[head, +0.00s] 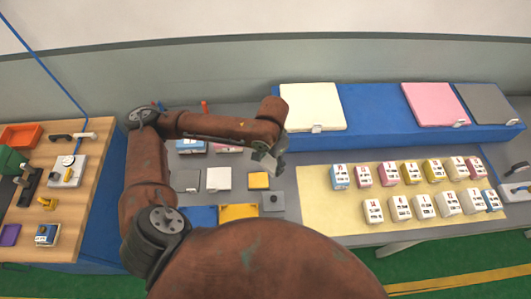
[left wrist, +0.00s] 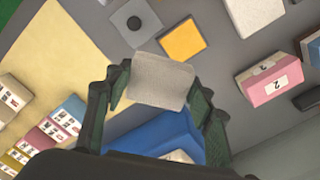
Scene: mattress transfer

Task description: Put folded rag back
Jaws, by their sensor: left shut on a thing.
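My left gripper (head: 268,158) reaches over the grey table, near the front of the blue shelf. In the left wrist view, its two dark fingers (left wrist: 160,92) are shut on a light grey, flat, folded piece (left wrist: 160,80) that looks like the folded rag. It is held above the table. In the head view the held piece is small and partly hidden by the gripper. A yellow pad (head: 258,181), a white pad (head: 219,179) and a dark grey pad (head: 187,180) lie on the table below and left of the gripper. My right gripper is not in view.
The blue shelf (head: 370,112) bears cream (head: 312,107), pink (head: 434,103) and grey (head: 487,104) slabs. Several small numbered boxes stand on a yellow mat (head: 318,202). A grey knobbed plate (head: 273,201) lies near the yellow pad. A wooden bench (head: 75,215) stands left.

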